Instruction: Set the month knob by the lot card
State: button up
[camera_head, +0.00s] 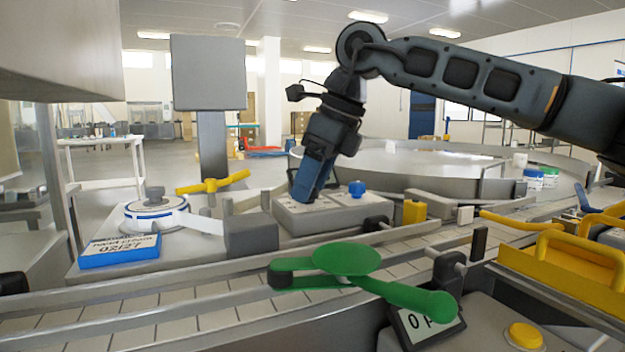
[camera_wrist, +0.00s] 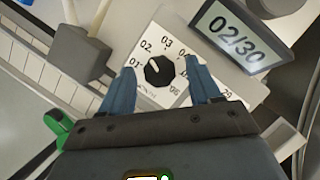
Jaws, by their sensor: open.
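The lot card (camera_head: 119,250) is a blue-edged block at the left in the head view, reading 02/27 on its lowest line. The black month knob (camera_wrist: 159,72) sits on a white dial with numbers from 01 upward in the wrist view. Its pale mark appears to point up-left, near 02. The display (camera_wrist: 238,38) beside it reads 02/30. My gripper (camera_wrist: 160,74) is open, its blue fingers on either side of the knob; contact cannot be told. In the head view my gripper (camera_head: 303,196) points down at the grey control box (camera_head: 330,215), hiding the month knob.
A blue knob (camera_head: 357,188) stands on the box right of my gripper. A green paddle-like part (camera_head: 347,258) is in front, above the tiled conveyor. A round white device (camera_head: 155,215) is behind the card. Yellow handles (camera_head: 565,265) are at the right.

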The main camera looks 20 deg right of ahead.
jog(key=p+v, duration=0.1)
jog(key=v, duration=0.6)
jog(key=shift+r, duration=0.35)
jog(key=shift+s+d, duration=0.1)
